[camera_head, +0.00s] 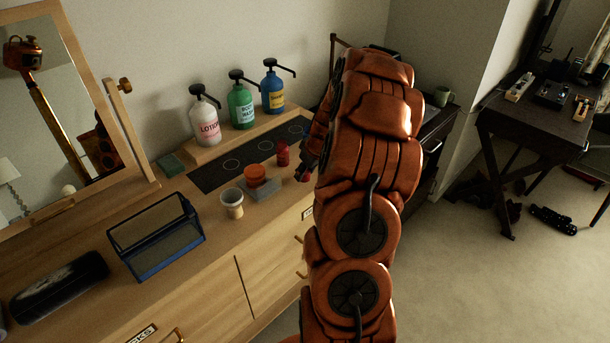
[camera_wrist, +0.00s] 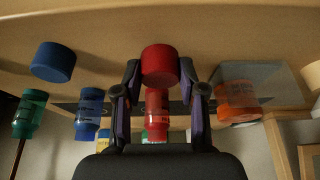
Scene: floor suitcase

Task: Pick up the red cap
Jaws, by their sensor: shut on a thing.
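The red cap (camera_wrist: 160,66) is a short red cylinder between my gripper's two fingertips (camera_wrist: 160,72) in the wrist view. My gripper is shut on it, with a finger at each side. A red bottle (camera_wrist: 157,113) shows directly beyond the cap, and it stands on the dresser in the head view (camera_head: 283,153). In the head view my arm hides most of the gripper, whose end (camera_head: 303,172) is just right of the red bottle. I cannot tell whether the cap touches the dresser top.
A blue cap (camera_wrist: 53,62) lies apart from the gripper. An orange container (camera_head: 255,175) sits on a grey block (camera_head: 263,190). A cup (camera_head: 232,204), a blue mesh organizer (camera_head: 158,238) and pump bottles (camera_head: 241,103) stand on the dresser (camera_head: 225,262). A mirror (camera_head: 60,110) is at left.

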